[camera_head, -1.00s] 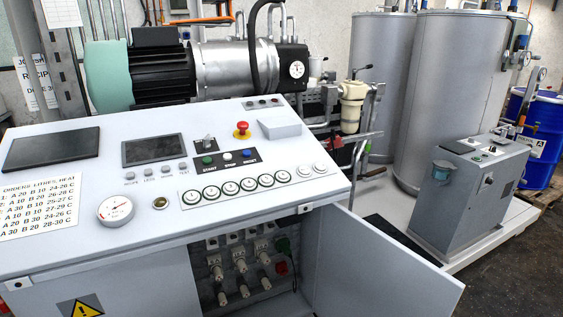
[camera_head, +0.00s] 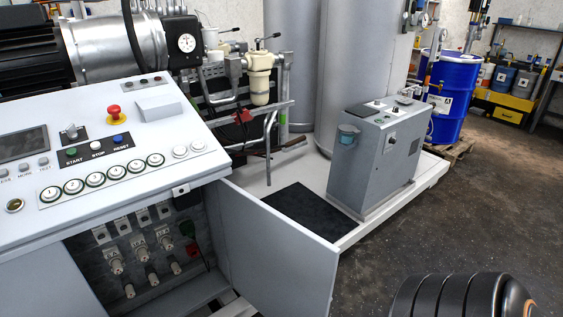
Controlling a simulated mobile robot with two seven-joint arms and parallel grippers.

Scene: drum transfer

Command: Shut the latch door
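The latch door (camera_head: 276,252) is a plain grey panel on the front of the control cabinet (camera_head: 112,189). It stands open, swung outward to the right from the cabinet's right side. Behind it the open compartment (camera_head: 140,255) shows several pale fittings, a green piece and a red piece. A small dark latch part (camera_head: 181,190) sits under the panel's edge above the opening. A dark rounded arm link of mine shows at the bottom right. Neither gripper is in view.
A grey box unit (camera_head: 372,160) stands on the white platform right of the door, beside a black mat (camera_head: 308,218). A blue drum (camera_head: 455,92) on a pallet is farther back. The dark floor (camera_head: 470,200) at right is clear.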

